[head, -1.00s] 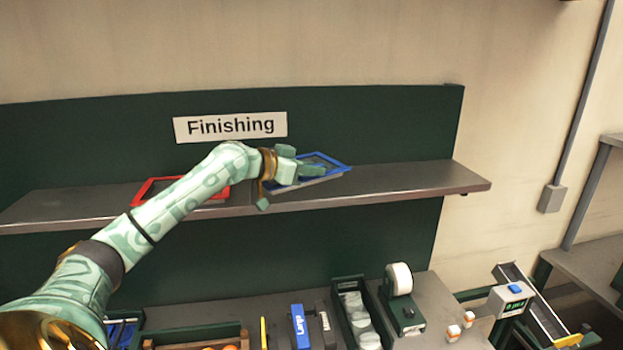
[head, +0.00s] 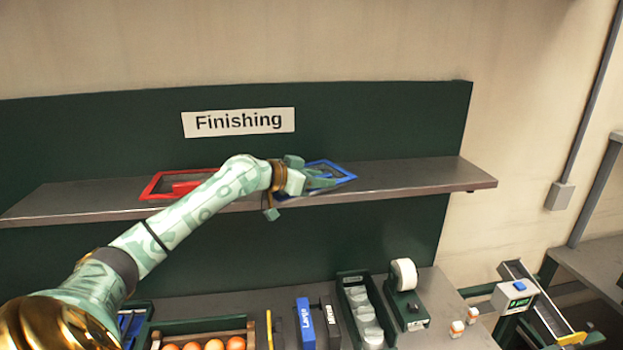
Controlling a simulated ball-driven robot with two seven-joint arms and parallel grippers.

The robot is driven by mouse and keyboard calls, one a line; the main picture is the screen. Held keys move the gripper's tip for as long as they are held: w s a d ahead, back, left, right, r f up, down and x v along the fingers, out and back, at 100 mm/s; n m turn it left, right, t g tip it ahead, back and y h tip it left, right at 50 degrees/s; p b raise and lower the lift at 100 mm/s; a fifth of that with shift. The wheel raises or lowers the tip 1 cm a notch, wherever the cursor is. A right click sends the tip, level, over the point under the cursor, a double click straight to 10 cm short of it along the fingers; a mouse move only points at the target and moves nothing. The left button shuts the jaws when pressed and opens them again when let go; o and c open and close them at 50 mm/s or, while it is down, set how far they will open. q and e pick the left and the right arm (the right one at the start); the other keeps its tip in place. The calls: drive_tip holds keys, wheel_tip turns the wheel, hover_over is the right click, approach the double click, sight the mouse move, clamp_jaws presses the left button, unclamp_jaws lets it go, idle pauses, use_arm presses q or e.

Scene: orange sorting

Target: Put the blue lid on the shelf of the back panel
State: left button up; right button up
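The blue lid (head: 344,179) is a blue-rimmed panel with a dark middle. It is at the shelf (head: 415,178) of the green back panel (head: 390,125), right of centre, and looks close to flat on it. My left gripper (head: 308,181) is at the lid's left end. One finger overlaps the lid in the picture and the other points down at the shelf's front edge. The fingers look spread apart, and the lid does not look clamped. My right gripper is not in view.
A red lid (head: 154,186) lies on the shelf to the left, partly behind my arm. A "Finishing" sign (head: 238,122) is above it. Below are a crate of oranges (head: 213,345), a tape dispenser (head: 407,300) and a tray of round items (head: 342,281). The shelf's right end is clear.

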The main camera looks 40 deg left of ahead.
use_arm(q)
drive_tip(key=shift+s+a, duration=0.15)
drive_tip(key=shift+s, duration=0.1)
drive_tip(key=b+v, duration=0.2)
drive_tip(key=v, duration=0.8)
drive_tip(key=shift+s+r+b, duration=0.2)
drive_tip(key=shift+s+b, duration=0.1)
drive_tip(key=shift+b, duration=0.1)
drive_tip(key=shift+s+a+r, duration=0.1)
drive_tip(key=shift+s+r, duration=0.05)
drive_tip(key=shift+s, duration=0.2)
